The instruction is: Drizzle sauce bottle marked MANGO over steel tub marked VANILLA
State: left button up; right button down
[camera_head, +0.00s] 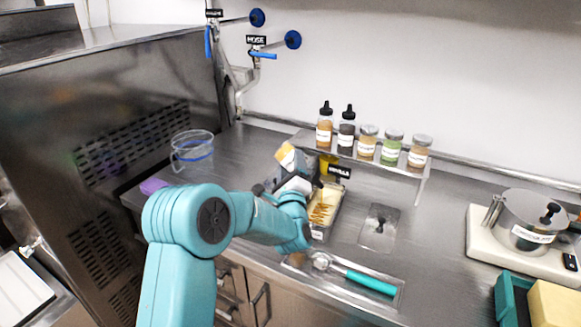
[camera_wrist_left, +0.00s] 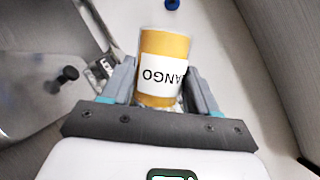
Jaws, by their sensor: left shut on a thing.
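My left gripper (camera_head: 298,178) is shut on the orange sauce bottle (camera_wrist_left: 164,62); its white label, upside down in the left wrist view, reads "ANGO" in the part that shows. In the head view the bottle (camera_head: 285,153) is tilted, its base end up and to the left, and the gripper hides most of it. The steel tub (camera_head: 318,236) marked VANILLA stands just right of and below the gripper. It holds pale ice cream with orange-brown streaks on top. My right gripper is not in view.
A raised shelf (camera_head: 424,186) behind holds two dark-capped bottles (camera_head: 325,125) and several jars (camera_head: 392,148). A lid (camera_head: 379,228) and a scoop (camera_head: 365,281) on a tray lie near the tub. A clear jug (camera_head: 192,150) stands left, a pot (camera_head: 528,218) right.

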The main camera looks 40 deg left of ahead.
pick_arm(q)
jog(key=shift+w+a, duration=0.35)
jog(key=shift+w, duration=0.6)
jog(key=shift+w+a, duration=0.3)
jog(key=shift+w, duration=0.6)
jog(key=shift+w, duration=0.1)
jog(key=shift+w+a+p, duration=0.2)
jog(key=shift+w+a, duration=0.15)
jog(key=shift+w, duration=0.6)
jog(key=shift+w+a+p, duration=0.15)
jog(key=shift+w+a, duration=0.15)
jog(key=shift+w, duration=0.6)
jog(key=n+g+p, duration=0.1)
jog(key=n, duration=0.3)
jog(key=shift+n+g, duration=0.4)
